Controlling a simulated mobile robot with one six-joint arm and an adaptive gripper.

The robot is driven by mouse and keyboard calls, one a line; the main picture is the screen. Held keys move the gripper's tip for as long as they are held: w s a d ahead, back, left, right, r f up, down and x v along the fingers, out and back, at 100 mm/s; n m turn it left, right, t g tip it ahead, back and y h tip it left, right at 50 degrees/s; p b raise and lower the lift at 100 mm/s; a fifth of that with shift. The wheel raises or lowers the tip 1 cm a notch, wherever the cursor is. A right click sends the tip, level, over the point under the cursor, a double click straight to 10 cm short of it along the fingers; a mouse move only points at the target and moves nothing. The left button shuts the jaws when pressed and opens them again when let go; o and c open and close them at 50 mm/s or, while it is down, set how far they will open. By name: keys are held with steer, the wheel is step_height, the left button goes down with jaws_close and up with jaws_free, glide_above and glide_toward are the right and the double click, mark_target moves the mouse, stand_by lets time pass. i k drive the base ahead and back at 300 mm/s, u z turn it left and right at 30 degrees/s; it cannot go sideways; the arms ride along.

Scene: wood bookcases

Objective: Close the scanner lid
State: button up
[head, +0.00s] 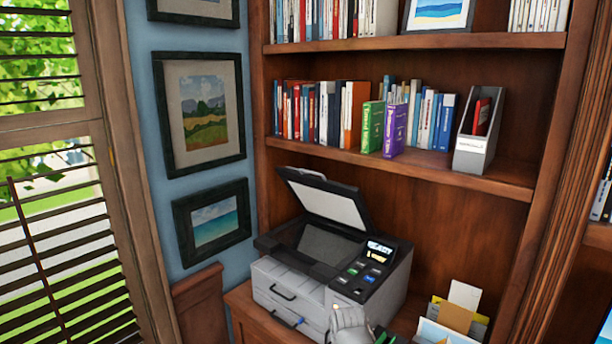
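The scanner (330,277) is a grey and black printer-scanner on the lower bookcase surface. Its lid (325,202) is open and tilted up at a steep angle, rising from the back of the machine. The lid's white underside faces the camera, and the dark scanning bed (327,245) is exposed. A panel with coloured buttons and a small lit display (379,250) is at the right of the bed. A pale grey rounded shape in front of the scanner at the bottom edge may be part of my arm. My gripper's fingers do not show.
A shelf (420,168) with books and a grey magazine file (477,133) runs above the scanner. A paper holder (458,318) stands to its right. A wooden chair back or panel (200,299) and a window with blinds (60,230) are at left.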

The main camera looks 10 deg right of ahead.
mark_target(342, 204)
steer(key=k, duration=1.35)
steer(key=u, duration=0.3)
steer(key=i, duration=1.8)
steer(key=z, duration=0.7)
